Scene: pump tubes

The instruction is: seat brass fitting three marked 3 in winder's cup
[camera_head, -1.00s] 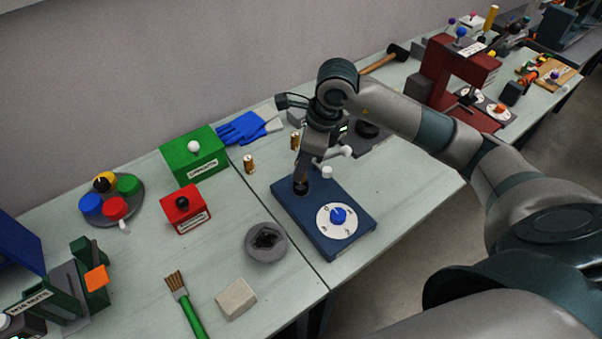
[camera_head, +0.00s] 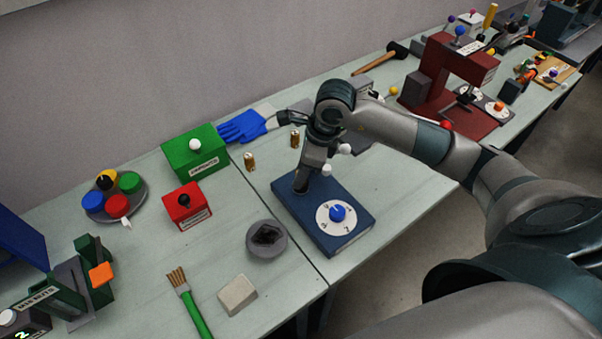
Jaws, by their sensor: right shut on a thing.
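The winder is a blue box (camera_head: 355,236) with a white dial and blue knob (camera_head: 337,213), on the table right of centre. My right gripper (camera_head: 300,186) points down at the far left corner of its top, shut on what seems to be a brass fitting. Its fingers hide the fitting, its mark and the cup there, so I cannot tell whether the fitting is inside the cup. Two other brass fittings stand upright behind the winder, one at left (camera_head: 249,162) and one further back (camera_head: 294,140); their marks are unreadable. My left gripper is not in view.
A green box (camera_head: 190,165), a red box (camera_head: 185,212) and a round grey dish (camera_head: 266,250) are left of the winder. A brush (camera_head: 190,305) and pale block (camera_head: 237,295) lie in front. A blue glove (camera_head: 243,127) lies behind. A red press (camera_head: 440,75) stands at the right.

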